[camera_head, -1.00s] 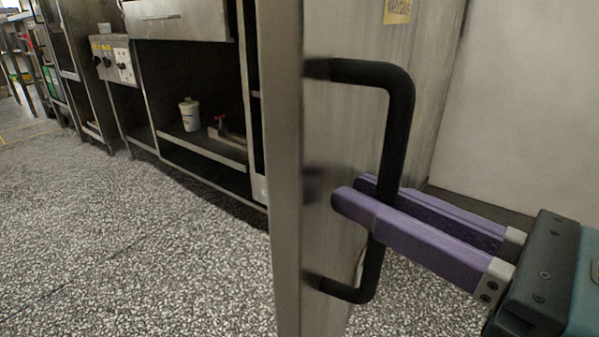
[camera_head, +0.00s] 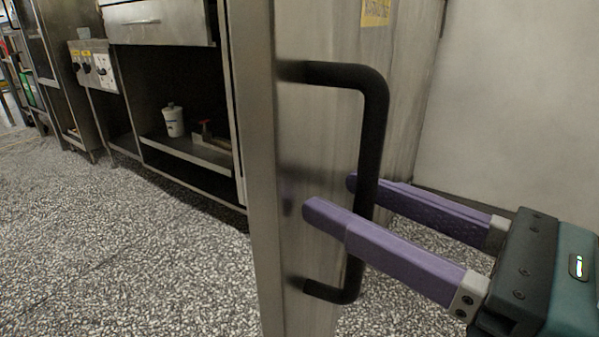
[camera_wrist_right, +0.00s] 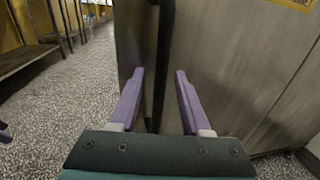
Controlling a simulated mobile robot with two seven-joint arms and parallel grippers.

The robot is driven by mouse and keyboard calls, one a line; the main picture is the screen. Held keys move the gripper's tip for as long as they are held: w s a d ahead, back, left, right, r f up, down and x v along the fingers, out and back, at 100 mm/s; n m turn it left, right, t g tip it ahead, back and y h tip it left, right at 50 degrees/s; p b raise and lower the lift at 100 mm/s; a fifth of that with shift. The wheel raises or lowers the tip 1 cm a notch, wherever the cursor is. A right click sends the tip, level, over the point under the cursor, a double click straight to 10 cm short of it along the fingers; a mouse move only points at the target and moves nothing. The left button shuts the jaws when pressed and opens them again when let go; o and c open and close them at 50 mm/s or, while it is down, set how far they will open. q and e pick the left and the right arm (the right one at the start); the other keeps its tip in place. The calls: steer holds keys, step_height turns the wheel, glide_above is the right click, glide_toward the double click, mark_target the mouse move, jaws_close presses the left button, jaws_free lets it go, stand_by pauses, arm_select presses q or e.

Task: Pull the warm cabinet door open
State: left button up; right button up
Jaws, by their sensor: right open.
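The cabinet door (camera_head: 318,150) is a grey metal panel seen near edge-on, standing out into the room, with a black D-shaped handle (camera_head: 374,130). My right gripper (camera_head: 328,198) has two purple fingers, spread apart, one on each side of the handle's lower upright. The handle (camera_wrist_right: 163,60) also passes between the spread fingers in the right wrist view, nearer the left finger. The fingers are not closed on it. At the left edge of the right wrist view, a small purple piece shows; the left gripper is not clearly seen.
A steel counter with an open shelf (camera_head: 190,150) stands behind the door, holding a white lidded tub (camera_head: 173,121). A control box with knobs (camera_head: 93,66) is further left. Speckled floor (camera_head: 120,240) is clear left of the door. A pale wall (camera_head: 510,110) is at right.

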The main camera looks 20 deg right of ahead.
steer(key=b+v, duration=0.1)
steer(key=v, duration=0.9)
steer(key=shift+w+r, duration=0.1)
stand_by(0.3)
